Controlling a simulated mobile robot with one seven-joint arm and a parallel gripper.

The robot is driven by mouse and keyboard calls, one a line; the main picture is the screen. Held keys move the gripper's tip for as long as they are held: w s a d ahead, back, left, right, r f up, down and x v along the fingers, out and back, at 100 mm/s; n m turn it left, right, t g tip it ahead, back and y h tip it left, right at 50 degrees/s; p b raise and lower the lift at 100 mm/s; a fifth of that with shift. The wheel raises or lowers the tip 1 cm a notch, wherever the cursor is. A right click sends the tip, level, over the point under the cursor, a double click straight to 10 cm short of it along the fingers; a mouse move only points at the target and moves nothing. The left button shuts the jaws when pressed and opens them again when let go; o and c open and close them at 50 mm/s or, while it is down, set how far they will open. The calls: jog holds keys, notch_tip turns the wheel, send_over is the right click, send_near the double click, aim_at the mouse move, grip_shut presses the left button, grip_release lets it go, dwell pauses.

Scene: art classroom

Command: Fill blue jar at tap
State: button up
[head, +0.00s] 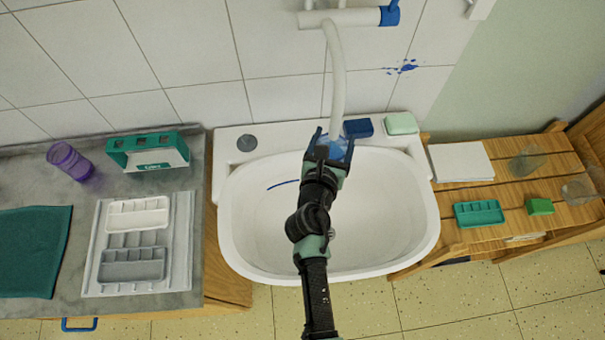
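My gripper (331,142) is over the back of the white sink (232,240), under the end of the tap's spout. It is shut on the blue jar (340,150), whose see-through blue shows between and beside the fingers. My arm hides most of the jar, so its fill level cannot be seen. The tap (336,70) has a white curved spout coming down from the wall and a blue handle (390,13) at its right end. The spout's lower end meets the jar's area in the picture; I cannot make out clearly whether water runs.
A dark blue block (358,128) and a pale green soap-like block (401,123) lie on the sink's back rim. The left counter (80,180) holds a purple cup (70,160), a green box (148,152) and trays. A wooden slatted bench (480,210) stands right.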

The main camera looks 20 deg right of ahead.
jog(key=s+a, duration=0.1)
jog(key=a, duration=0.6)
jog(key=shift+s+b, duration=0.3)
jog(key=shift+b, duration=0.05)
jog(key=shift+a, duration=0.1)
dwell(0.5)
jog(key=s+a, duration=0.1)
jog(key=a, duration=0.6)
jog(key=shift+s, duration=0.3)
dwell(0.6)
